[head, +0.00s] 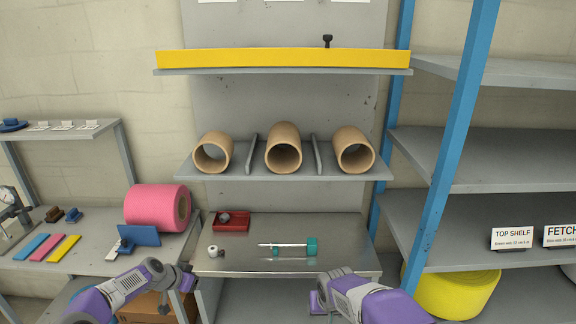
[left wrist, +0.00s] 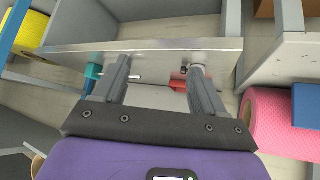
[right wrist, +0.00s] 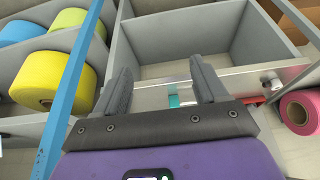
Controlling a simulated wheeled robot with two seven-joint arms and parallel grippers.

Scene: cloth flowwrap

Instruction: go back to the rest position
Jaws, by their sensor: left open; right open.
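My left gripper (head: 177,290) is in the lower left of the head view, in front of the metal worktop's left front corner. In the left wrist view its two fingers (left wrist: 160,85) are spread apart with nothing between them. My right gripper (head: 327,290) is at the bottom of the head view, in front of the worktop's right part, and its fingertips are small there. In the right wrist view its fingers (right wrist: 160,85) are spread and empty. Both grippers are apart from the objects on the worktop.
The metal worktop (head: 230,263) bears a red tray (head: 233,228), a white roll (head: 214,252) and a teal-ended tool (head: 311,246). Above are three cardboard tubes (head: 284,160) on a shelf. A pink roll (head: 145,207) stands left. A blue rack post (head: 452,140) rises at right.

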